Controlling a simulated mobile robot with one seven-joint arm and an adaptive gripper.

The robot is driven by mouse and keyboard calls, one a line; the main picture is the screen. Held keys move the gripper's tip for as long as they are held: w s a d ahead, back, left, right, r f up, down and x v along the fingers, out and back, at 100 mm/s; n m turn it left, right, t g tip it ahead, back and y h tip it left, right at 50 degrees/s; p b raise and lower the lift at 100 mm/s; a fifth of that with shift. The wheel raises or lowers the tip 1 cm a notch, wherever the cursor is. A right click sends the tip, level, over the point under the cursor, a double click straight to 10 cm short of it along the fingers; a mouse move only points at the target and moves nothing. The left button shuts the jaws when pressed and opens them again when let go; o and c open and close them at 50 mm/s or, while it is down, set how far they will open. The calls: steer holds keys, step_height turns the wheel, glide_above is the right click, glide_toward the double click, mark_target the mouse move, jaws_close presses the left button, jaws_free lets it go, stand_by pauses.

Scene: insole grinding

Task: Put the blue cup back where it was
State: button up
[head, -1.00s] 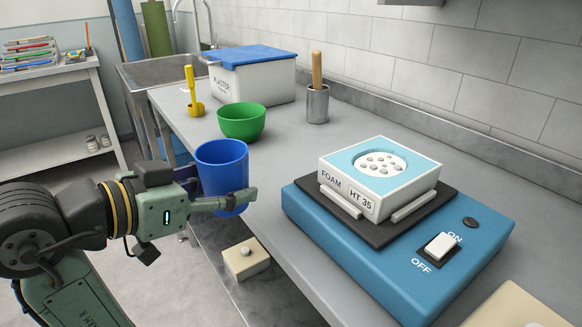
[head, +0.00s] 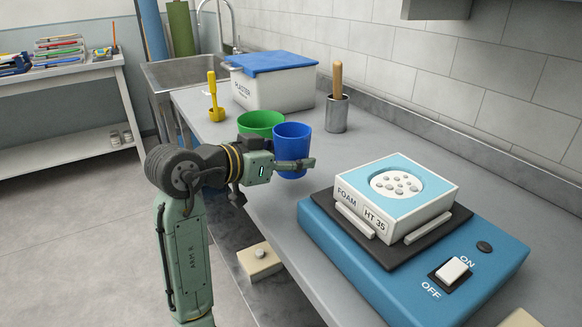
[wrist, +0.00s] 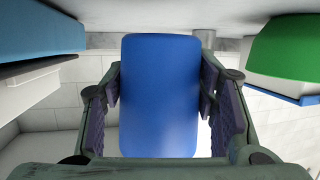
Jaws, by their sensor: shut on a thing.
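The blue cup (head: 291,146) is upright at the bench's front part, just right of and in front of the green bowl (head: 260,123). My gripper (head: 296,165) is shut on the cup, with a finger across its lower side in the head view. In the wrist view the blue cup (wrist: 160,95) fills the space between both finger pads, and the green bowl (wrist: 290,52) is close at the right.
A blue machine (head: 480,265) with a foam block (head: 400,222) on its dark plate stands to the right. Behind are a yellow scoop (head: 216,113), a plaster box (head: 275,90) and a metal pot (head: 337,114) holding a wooden-handled tool. Bare bench lies between cup and machine.

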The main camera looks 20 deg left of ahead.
mark_target(281, 174)
steer(key=shift+w+f+p, duration=0.1)
steer(key=shift+f+p, duration=0.25)
steer(key=shift+f, duration=1.4)
steer(key=shift+f, duration=0.1)
steer(key=shift+f, duration=0.15)
steer(key=o, duration=1.3)
steer(key=shift+c, duration=0.2)
